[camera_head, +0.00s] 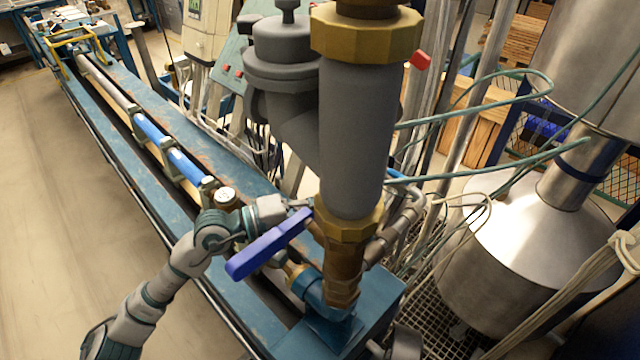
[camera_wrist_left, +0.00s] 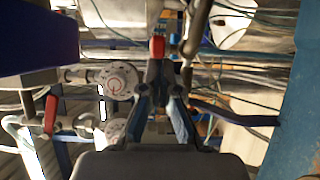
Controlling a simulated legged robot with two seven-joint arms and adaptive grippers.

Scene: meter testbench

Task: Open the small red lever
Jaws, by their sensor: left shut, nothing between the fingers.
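In the head view my left arm comes in from the lower left. My left gripper (camera_head: 302,204) is beside the brass lower fitting of the thick grey pipe, just behind the large blue lever (camera_head: 268,246), and partly hidden there. In the left wrist view the gripper (camera_wrist_left: 161,68) is shut and empty. A small red lever (camera_wrist_left: 157,46) shows just beyond its fingertips; I cannot tell whether they touch. Another red handle (camera_wrist_left: 50,114) is at the left of that view. In the head view a small red part (camera_head: 420,60) sticks out right of the upper brass nut. My right gripper is not in view.
The grey vertical pipe (camera_head: 354,140) with brass nuts blocks the view behind it. A blue bench (camera_head: 240,180) runs to the back left. Round dials (camera_wrist_left: 118,80) and thin pipes crowd the wrist view. A steel tank (camera_head: 510,240) stands at right. The floor at left is clear.

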